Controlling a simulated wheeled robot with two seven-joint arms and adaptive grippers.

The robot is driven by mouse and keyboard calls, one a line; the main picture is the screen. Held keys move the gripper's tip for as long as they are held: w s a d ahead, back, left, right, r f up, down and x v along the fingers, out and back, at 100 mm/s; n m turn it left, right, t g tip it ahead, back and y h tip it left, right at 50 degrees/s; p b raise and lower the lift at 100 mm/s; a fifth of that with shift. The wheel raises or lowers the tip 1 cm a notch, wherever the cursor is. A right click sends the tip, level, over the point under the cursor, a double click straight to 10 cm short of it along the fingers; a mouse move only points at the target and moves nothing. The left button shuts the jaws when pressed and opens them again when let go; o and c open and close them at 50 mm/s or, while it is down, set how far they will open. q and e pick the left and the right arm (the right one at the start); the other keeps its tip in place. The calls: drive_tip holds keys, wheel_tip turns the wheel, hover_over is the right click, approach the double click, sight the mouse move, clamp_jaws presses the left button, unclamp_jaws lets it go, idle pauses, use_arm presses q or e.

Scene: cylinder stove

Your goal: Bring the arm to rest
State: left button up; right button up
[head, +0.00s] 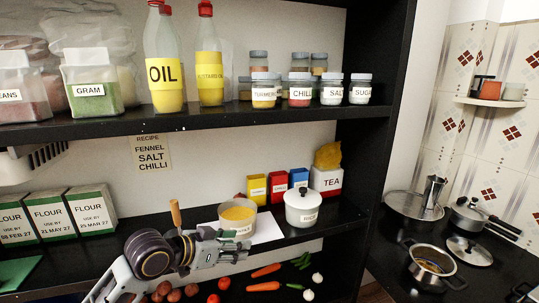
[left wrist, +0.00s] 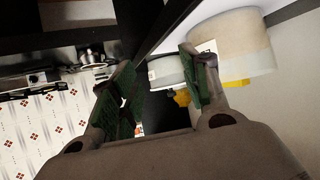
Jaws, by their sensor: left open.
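My left arm comes in from the lower left in the head view. Its gripper (head: 238,246) is at the front of the middle shelf (head: 330,234), just below a tub of yellow contents (head: 238,217). In the left wrist view the two green-padded fingers of this gripper (left wrist: 158,78) stand apart, with nothing held between them. A large pale round container (left wrist: 232,45) shows behind the right finger there. My right gripper is not in view.
A white lidded pot (head: 302,209) stands right of the tub. Flour boxes (head: 50,217) stand at the left, and labelled jars (head: 300,92) on the upper shelf. Vegetables (head: 265,270) lie below. The stove side has a steel pot (head: 432,265) and pans.

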use_arm(q)
drive_tip(key=s+a+f+n+g+y, duration=0.15)
drive_tip(key=s+f, duration=0.25)
drive_tip(key=f, duration=0.4)
drive_tip(key=s+a+f+n+y, duration=0.2)
drive_tip(key=s+a+f+y, duration=0.1)
drive_tip(key=s+f, duration=0.3)
drive_tip(key=s+a+f+n+g+y, duration=0.35)
drive_tip(key=s+a+f, duration=0.45)
drive_tip(key=s+f, duration=0.45)
wheel_tip(320, 180, down, 31)
drive_tip(key=s+a+g, duration=0.1)
drive_tip(key=a, duration=0.2)
drive_tip(key=s+a+f, duration=0.4)
drive_tip(key=s+f, duration=0.6)
drive_tip(key=s+a+f+m+g+y, duration=0.1)
drive_tip(key=s+a+f, duration=0.2)
drive_tip(key=s+f, duration=0.7)
drive_tip(key=shift+s+a+f, duration=0.25)
drive_tip(key=shift+s+a, duration=0.1)
drive_tip(key=shift+s, duration=0.4)
